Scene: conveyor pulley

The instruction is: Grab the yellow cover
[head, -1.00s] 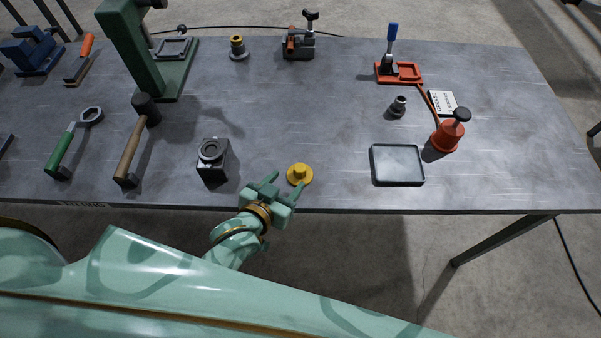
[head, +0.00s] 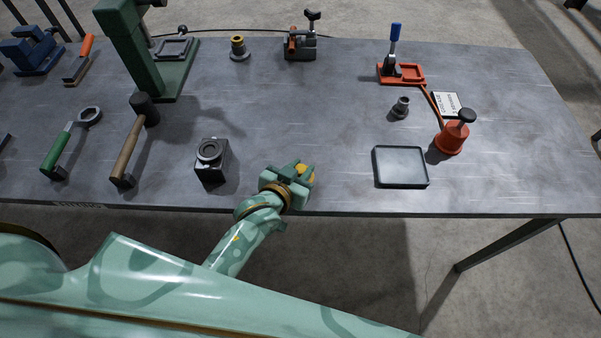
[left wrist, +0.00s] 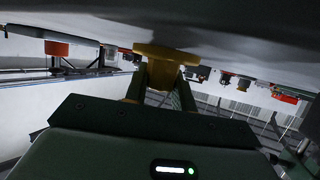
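The yellow cover (head: 305,173) lies on the grey table near its front edge, mostly hidden by my left gripper (head: 306,170) in the head view. In the left wrist view, which is upside down, the wide flange of the yellow cover (left wrist: 166,54) rests against the table surface. Its narrower knob sits between the two fingers of the left gripper (left wrist: 163,78). The fingers look closed against the knob's sides. My right gripper is not in view.
A dark block with a round bore (head: 211,160) stands left of the gripper. An empty shallow tray (head: 401,184) lies to the right, with a red pot (head: 451,139) behind it. A mallet (head: 130,150) lies further left. The table behind the gripper is clear.

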